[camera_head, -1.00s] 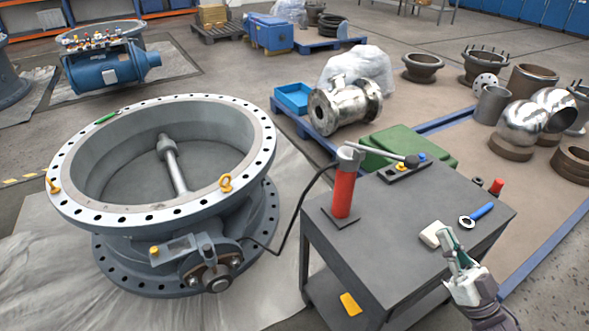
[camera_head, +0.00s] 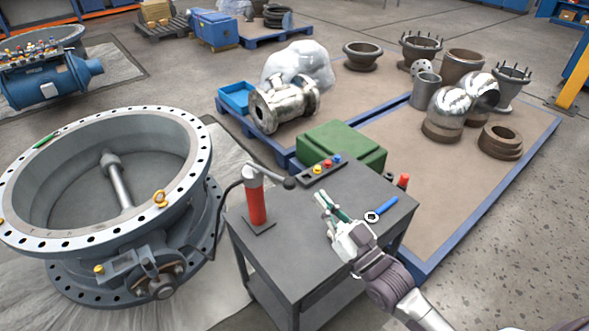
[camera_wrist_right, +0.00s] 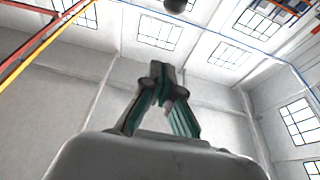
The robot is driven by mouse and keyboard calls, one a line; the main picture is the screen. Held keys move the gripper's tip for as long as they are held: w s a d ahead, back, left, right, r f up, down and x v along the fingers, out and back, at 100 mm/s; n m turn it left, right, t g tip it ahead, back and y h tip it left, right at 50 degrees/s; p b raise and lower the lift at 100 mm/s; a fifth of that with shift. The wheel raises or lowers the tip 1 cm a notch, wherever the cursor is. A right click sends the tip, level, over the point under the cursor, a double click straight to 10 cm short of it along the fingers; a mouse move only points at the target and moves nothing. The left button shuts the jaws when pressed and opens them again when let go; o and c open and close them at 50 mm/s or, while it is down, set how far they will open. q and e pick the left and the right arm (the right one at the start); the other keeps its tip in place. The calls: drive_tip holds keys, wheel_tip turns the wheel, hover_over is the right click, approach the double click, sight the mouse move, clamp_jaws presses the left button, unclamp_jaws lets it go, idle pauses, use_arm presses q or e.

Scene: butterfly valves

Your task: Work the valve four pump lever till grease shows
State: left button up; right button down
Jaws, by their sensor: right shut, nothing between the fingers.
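The grease pump (camera_head: 256,204) is a red upright cylinder with a grey head on the left of a dark grey cart. Its lever (camera_head: 270,174) slopes down to the right and ends in a black knob (camera_head: 289,183). A black hose (camera_head: 222,205) runs from the pump towards the big grey flanged valve (camera_head: 110,215) on the left. I cannot make out grease on the valve. My right gripper (camera_head: 321,200) is shut and empty over the cart, right of the knob and apart from it. Its closed fingers (camera_wrist_right: 166,78) show in the right wrist view, with a dark ball (camera_wrist_right: 176,4) beyond. My left gripper is not in view.
On the cart (camera_head: 290,255) are a block with coloured knobs (camera_head: 322,171), a blue-handled tool (camera_head: 382,209) and a red-capped item (camera_head: 403,182). A green case (camera_head: 342,146) stands behind. Pipe parts stand on the mat at the right.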

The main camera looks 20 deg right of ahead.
wheel_tip(320, 180, up, 3)
drive_tip(key=p, duration=0.3)
hover_over(293, 185)
drive_tip(key=shift+r, duration=0.15)
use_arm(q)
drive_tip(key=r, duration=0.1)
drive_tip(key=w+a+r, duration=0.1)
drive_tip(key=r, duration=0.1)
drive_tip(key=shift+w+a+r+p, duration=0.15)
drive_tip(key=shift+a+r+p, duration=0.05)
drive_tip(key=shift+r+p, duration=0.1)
use_arm(e)
drive_tip(key=f, duration=0.4)
drive_tip(key=shift+s+d+f, duration=0.1)
drive_tip(key=shift+s, duration=0.1)
